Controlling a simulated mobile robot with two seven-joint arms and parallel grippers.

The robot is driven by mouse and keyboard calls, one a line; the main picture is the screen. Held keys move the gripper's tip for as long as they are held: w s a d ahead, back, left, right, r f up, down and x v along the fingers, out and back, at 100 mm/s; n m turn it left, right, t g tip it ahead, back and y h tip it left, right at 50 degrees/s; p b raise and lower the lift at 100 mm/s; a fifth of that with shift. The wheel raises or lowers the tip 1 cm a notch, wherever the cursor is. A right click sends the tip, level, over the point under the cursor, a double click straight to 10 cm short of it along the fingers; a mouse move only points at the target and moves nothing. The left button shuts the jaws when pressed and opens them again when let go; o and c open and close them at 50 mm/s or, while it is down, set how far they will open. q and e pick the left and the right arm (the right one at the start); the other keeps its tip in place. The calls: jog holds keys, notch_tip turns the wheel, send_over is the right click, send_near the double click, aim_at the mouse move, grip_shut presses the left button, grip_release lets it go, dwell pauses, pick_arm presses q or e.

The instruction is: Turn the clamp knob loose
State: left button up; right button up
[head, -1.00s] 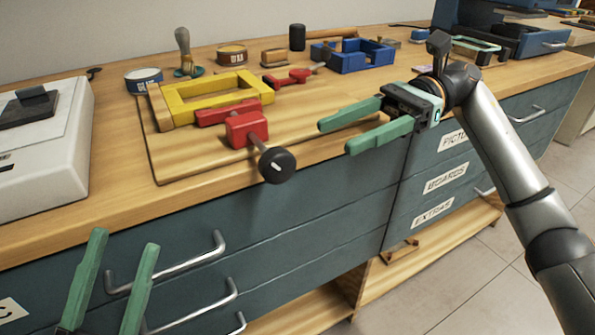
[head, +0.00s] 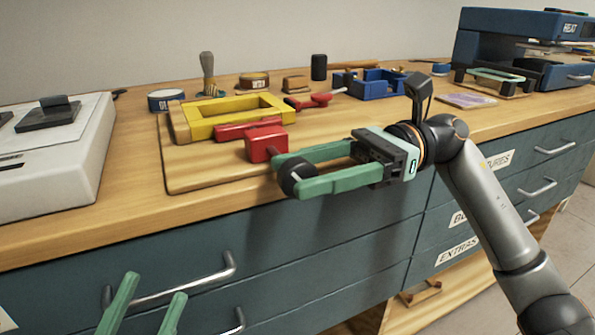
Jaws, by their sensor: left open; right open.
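The clamp is red (head: 265,142) and sits on a wooden board at the bench's front edge, against a yellow frame (head: 228,115). Its round black knob (head: 294,176) sticks out over the front edge. My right gripper (head: 292,174) is open, with its two green fingers on either side of the knob, one behind and one in front. The front finger hides part of the knob; I cannot tell whether the fingers touch it. My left gripper (head: 145,307) is open and empty, low at the bottom left in front of the drawers.
A white machine (head: 65,165) stands at the left on the bench. Tins, a brush, a red tool (head: 310,101) and a blue frame (head: 378,84) lie behind the clamp. Drawer handles (head: 190,283) stick out below the bench edge. A blue heat press (head: 515,45) stands far right.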

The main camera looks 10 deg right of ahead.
jog(key=shift+s+a, duration=0.25)
jog(key=shift+a, duration=0.4)
grip_shut()
